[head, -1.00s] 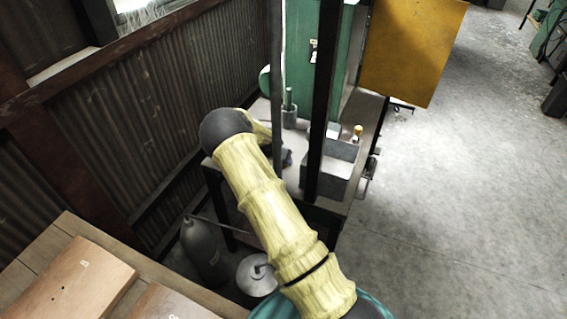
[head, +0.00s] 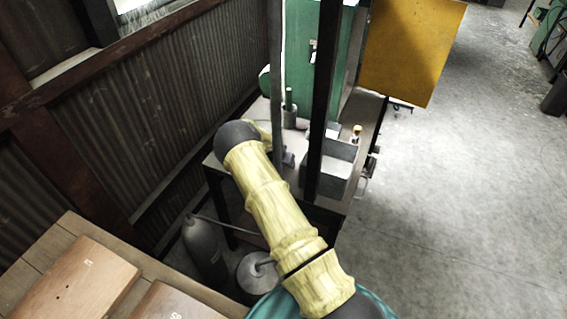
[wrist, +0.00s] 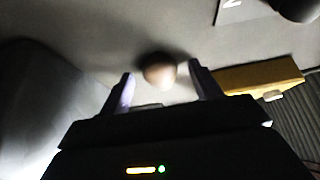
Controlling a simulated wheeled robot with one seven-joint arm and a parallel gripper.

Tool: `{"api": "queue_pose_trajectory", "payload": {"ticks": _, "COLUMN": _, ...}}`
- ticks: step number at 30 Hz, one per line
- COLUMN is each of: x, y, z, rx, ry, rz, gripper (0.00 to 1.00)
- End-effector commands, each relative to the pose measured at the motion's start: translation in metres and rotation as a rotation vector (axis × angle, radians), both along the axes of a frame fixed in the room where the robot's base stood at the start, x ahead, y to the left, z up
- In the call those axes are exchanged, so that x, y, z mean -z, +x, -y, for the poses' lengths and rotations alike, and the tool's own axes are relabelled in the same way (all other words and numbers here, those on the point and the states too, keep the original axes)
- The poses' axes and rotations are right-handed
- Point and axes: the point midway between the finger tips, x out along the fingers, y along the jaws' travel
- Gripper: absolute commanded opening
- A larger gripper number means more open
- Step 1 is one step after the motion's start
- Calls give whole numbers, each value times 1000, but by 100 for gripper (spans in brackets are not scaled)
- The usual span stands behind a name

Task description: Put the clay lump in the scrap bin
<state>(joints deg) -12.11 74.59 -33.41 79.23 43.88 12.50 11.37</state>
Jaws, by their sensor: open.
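My gripper (wrist: 162,88) is open in the wrist view, its two fingers spread apart. A small rounded tan lump (wrist: 160,74), which looks like the clay lump, lies just beyond and between the fingertips, in front of a dark patch. It is blurred, and I cannot tell whether a finger touches it. In the head view my gripper and the lump are hidden behind my yellow arm and the posts.
The bench holds a grey cup with a green rod (head: 289,117) and a small brass-topped item (head: 357,131). A dark upright post (head: 323,100) and a yellow panel (head: 410,50) stand close by. The wrist view shows a yellow block (wrist: 258,76) at right.

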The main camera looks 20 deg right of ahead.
Motion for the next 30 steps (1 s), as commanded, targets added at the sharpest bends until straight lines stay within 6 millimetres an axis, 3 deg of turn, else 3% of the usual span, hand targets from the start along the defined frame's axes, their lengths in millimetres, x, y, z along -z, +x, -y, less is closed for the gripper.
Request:
{"api": "queue_pose_trajectory", "payload": {"ticks": 10, "x": 0, "y": 0, "z": 0, "rx": -1, "ry": 0, "rz": 0, "gripper": 61}}
{"api": "queue_pose_trajectory", "payload": {"ticks": 15, "x": 0, "y": 0, "z": 0, "rx": -1, "ry": 0, "rz": 0, "gripper": 28}}
{"api": "queue_pose_trajectory", "payload": {"ticks": 18, "x": 0, "y": 0, "z": 0, "rx": -1, "ry": 0, "rz": 0, "gripper": 14}}
{"api": "queue_pose_trajectory", "payload": {"ticks": 30, "x": -4, "y": 0, "z": 0, "rx": -1, "ry": -1, "rz": 0, "gripper": 10}}
